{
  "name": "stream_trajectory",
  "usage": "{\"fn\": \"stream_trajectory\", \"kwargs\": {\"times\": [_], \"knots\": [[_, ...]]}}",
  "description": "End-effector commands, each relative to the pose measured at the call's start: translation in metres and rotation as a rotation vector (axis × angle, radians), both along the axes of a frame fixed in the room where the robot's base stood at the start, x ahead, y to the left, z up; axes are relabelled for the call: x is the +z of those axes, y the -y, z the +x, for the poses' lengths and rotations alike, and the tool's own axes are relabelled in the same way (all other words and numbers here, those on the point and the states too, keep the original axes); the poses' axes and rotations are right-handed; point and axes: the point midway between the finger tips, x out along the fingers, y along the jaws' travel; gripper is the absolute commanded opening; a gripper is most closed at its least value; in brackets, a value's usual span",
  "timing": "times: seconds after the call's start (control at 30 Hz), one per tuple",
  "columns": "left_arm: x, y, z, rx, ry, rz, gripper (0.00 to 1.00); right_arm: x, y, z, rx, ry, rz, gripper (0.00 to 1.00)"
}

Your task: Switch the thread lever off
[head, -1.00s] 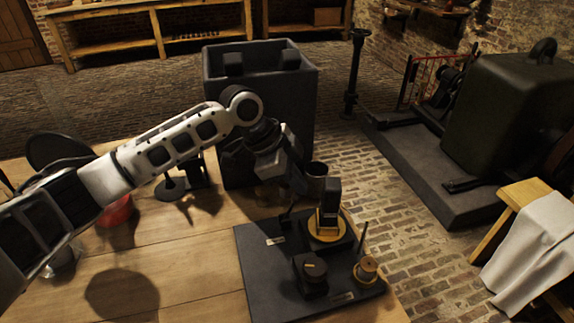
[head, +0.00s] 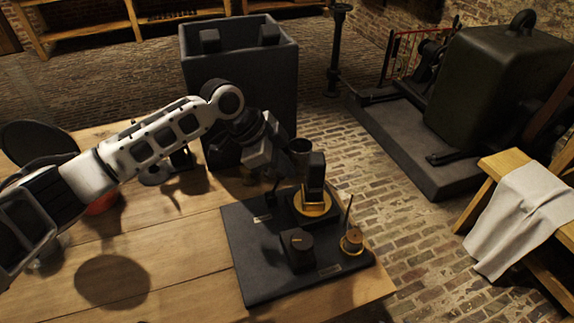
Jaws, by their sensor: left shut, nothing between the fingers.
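A dark board (head: 245,274) lies at the right end of the wooden table. At its back left a short dark lever (head: 271,198) stands up behind a small label plate (head: 263,218). I cannot read the label or tell for certain that this is the thread lever. A thin rod (head: 348,211) also stands at the right, by a brass-coloured spool-like part (head: 351,241). My left gripper (head: 274,174) is shut and empty, pointing down just behind and above the short lever. I cannot tell whether its fingertips touch it. My right gripper is not in view.
A black block on a brass disc (head: 314,206) and a dark knob (head: 297,249) stand on the board. A dark cup-like part (head: 299,150) is close to the gripper's right. A tall dark bin (head: 240,75) stands behind. The table's (head: 190,245) front middle is clear.

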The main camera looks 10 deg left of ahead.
Motion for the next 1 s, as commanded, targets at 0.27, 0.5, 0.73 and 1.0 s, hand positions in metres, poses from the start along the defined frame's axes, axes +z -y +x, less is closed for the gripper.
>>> {"fn": "stream_trajectory", "kwargs": {"times": [0.27, 0.5, 0.73, 1.0], "knots": [[0.001, -0.003, -0.002, 0.000, 0.022, -0.037, 0.00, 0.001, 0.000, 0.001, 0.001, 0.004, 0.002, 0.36], [0.001, -0.007, -0.004, 0.001, 0.048, -0.074, 0.00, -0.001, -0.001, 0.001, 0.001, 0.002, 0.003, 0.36], [0.000, -0.016, -0.009, 0.001, 0.100, -0.154, 0.00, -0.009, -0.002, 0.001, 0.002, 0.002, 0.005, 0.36], [-0.008, -0.027, -0.018, -0.009, 0.224, -0.340, 0.00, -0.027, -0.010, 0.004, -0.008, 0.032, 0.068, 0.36]]}}
